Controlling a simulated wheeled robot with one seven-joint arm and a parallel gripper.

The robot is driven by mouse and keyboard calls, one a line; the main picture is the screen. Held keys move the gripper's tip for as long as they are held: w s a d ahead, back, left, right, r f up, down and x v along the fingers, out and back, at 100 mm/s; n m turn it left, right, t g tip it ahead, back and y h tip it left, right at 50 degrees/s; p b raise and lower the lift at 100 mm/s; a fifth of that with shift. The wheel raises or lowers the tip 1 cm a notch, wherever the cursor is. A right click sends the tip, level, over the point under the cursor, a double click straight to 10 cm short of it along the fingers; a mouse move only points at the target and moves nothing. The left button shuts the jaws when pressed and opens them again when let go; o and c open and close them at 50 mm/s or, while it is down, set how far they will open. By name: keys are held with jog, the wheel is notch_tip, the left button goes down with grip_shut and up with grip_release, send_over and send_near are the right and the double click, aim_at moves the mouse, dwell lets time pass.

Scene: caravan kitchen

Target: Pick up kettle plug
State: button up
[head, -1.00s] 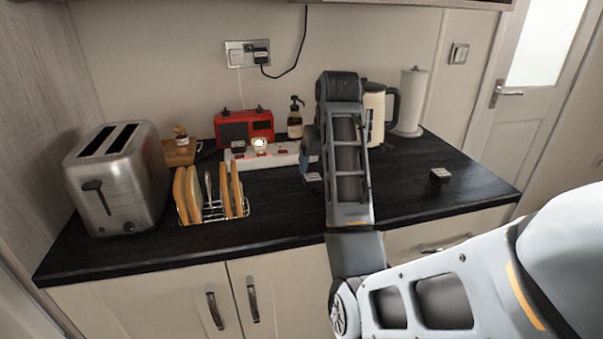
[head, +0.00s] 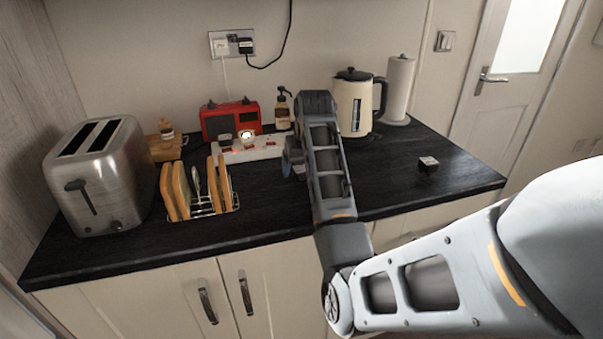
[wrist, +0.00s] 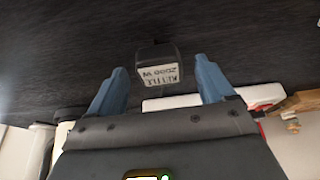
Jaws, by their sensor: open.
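The kettle plug (wrist: 158,68) is a dark block with a pale label reading "KETTLE" and 2000 W, upside down in the wrist view. It lies loose on the black worktop. In the head view the plug (head: 300,169) shows only partly beside my arm. My gripper (wrist: 160,64) is open, its two blue fingers spread to either side of the plug in the wrist view, with gaps on both sides. I cannot tell its exact height above the plug. In the head view my gripper (head: 291,160) is low over the worktop and mostly hidden by my arm.
A white power strip (head: 265,148) lies behind the plug, with a red radio (head: 230,119) and pump bottle (head: 284,110) beyond. The cream kettle (head: 353,105) stands right of my arm. Another dark plug (head: 428,163) lies farther right. A toast rack (head: 215,209) stands left.

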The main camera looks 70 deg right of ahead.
jog(key=shift+c, duration=0.3)
jog(key=c, duration=1.1)
jog(key=shift+r, duration=0.15)
